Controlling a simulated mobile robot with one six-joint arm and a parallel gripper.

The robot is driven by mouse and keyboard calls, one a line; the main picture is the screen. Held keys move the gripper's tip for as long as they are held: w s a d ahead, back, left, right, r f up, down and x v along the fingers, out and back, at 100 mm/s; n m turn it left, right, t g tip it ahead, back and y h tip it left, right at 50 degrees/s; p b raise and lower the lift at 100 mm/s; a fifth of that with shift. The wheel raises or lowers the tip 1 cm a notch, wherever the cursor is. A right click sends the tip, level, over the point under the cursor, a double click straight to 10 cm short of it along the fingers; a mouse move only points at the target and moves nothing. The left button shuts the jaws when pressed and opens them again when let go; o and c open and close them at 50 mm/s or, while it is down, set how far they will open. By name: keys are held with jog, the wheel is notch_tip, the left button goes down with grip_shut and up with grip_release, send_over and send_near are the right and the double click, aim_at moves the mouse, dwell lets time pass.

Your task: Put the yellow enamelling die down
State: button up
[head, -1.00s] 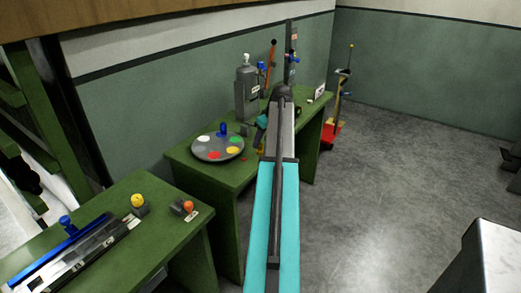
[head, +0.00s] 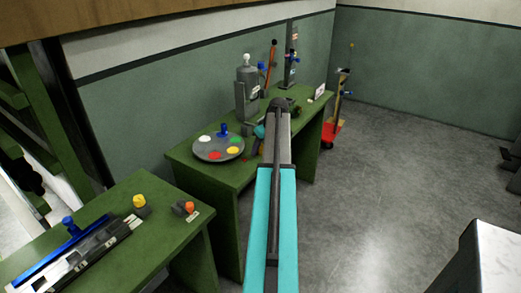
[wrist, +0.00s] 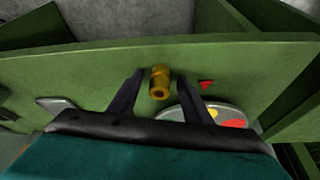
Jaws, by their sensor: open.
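The yellow enamelling die (wrist: 160,84), a small brass-yellow cylinder with a hole in its end, is at the green bench top in the wrist view. My gripper (wrist: 160,74) is open around it, with one dark finger on each side and a visible gap at both. The die seems to rest on the bench, though its contact is hard to make out.
A grey round palette (head: 218,157) with coloured spots and a blue knob lies left of my gripper; it also shows in the wrist view (wrist: 170,113). A small red mark (wrist: 206,85) is close by. A grey bottle-like device (head: 247,88) stands behind. Open floor (head: 390,180) lies to the right.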

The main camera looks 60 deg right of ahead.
dwell(0.4)
grip_shut()
jog(key=shift+r, duration=0.1)
jog(key=shift+r+b, duration=0.6)
jog(key=shift+r, duration=1.1)
jog(key=s+a+r+b, duration=0.1)
jog(key=s+a+b, duration=0.1)
jog(key=s+a, duration=0.7)
jog(key=a, duration=0.4)
jog(key=shift+s+r, duration=0.15)
jog(key=shift+r, duration=0.05)
